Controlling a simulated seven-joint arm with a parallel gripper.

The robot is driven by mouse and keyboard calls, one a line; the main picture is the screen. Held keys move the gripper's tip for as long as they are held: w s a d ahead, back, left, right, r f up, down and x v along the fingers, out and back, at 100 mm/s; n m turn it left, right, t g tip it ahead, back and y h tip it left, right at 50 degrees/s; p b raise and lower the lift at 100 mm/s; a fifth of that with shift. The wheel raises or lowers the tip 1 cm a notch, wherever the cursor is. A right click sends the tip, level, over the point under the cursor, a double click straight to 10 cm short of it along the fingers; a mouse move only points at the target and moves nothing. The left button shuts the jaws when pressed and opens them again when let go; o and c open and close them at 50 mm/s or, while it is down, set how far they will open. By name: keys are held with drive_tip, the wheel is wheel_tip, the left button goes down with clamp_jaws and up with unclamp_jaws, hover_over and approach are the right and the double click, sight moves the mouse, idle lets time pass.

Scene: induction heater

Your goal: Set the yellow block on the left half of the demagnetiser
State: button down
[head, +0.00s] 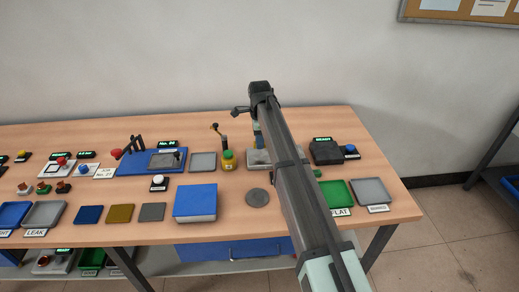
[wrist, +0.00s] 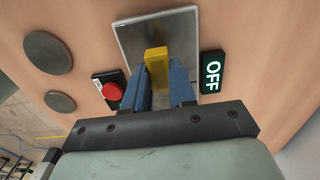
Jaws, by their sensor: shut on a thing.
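My gripper (wrist: 161,72) is shut on the yellow block (wrist: 156,58), which stands between its two blue fingers in the wrist view. Behind the block lies a grey metal plate (wrist: 133,37) with a pale rim, apparently the demagnetiser's top. I cannot tell whether the block touches it. In the head view the plate (head: 256,159) is partly hidden by my arm, and my gripper (head: 258,141) is over it; the block cannot be made out there.
Two grey discs (wrist: 47,52) lie to the left. In the head view, a blue-topped box (head: 195,201) and a yellow unit with a green button (head: 228,160) stand left of my arm.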

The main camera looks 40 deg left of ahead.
drive_tip(key=shift+f, duration=2.05)
drive_tip(key=c, duration=0.9)
unclamp_jaws()
drive_tip(key=shift+f, duration=0.1)
drive_tip(key=shift+c, duration=0.2)
wheel_tip(320, 180, up, 11)
drive_tip(key=shift+f, duration=0.15)
drive_tip(key=shift+r, duration=0.8)
drive_tip(key=shift+o, duration=0.5)
